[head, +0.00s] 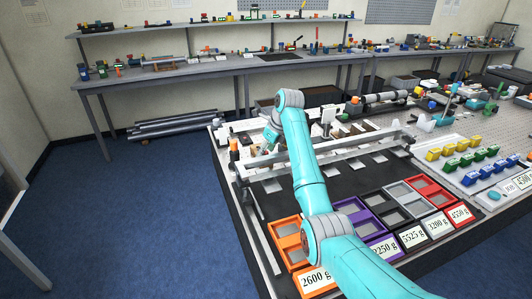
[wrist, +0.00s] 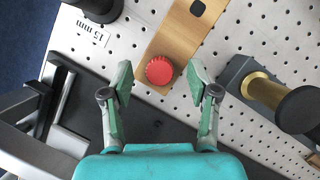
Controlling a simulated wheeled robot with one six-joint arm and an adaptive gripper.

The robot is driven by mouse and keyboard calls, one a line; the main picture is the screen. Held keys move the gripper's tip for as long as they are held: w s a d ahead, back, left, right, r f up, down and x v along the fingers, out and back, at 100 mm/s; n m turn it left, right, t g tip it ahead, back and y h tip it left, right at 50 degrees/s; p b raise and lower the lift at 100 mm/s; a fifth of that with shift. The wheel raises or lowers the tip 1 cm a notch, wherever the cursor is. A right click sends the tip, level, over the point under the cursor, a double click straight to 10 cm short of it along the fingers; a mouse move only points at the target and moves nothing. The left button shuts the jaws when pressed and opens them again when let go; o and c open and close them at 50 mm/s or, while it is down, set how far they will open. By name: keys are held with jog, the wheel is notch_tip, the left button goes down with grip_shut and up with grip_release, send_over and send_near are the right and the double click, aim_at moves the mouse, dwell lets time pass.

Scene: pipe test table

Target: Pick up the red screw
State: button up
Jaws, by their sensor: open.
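The red screw (wrist: 159,70) shows in the wrist view as a round red ribbed head at the lower end of a wooden block (wrist: 178,35). My gripper (wrist: 165,78) is open, with one finger to the left and one to the right of the red head in the picture. The fingers appear apart from it, and their height above it is hard to judge. In the head view my gripper (head: 270,138) is at the far end of my arm, over the table's back left part. The red screw cannot be made out there.
A perforated plate (wrist: 245,40) surrounds the block. A black knob on a brass shaft (wrist: 265,92) stands to the right. A dark round post (wrist: 100,8) and a "15 mm" label (wrist: 88,30) are at upper left. A metal rail (head: 345,148) crosses the table. Coloured weight trays (head: 290,240) line the front.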

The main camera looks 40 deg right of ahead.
jog(key=shift+w+f, duration=0.1)
jog(key=shift+f, duration=0.15)
jog(key=c, duration=1)
jog(key=shift+r, duration=0.15)
jog(key=shift+c, duration=0.2)
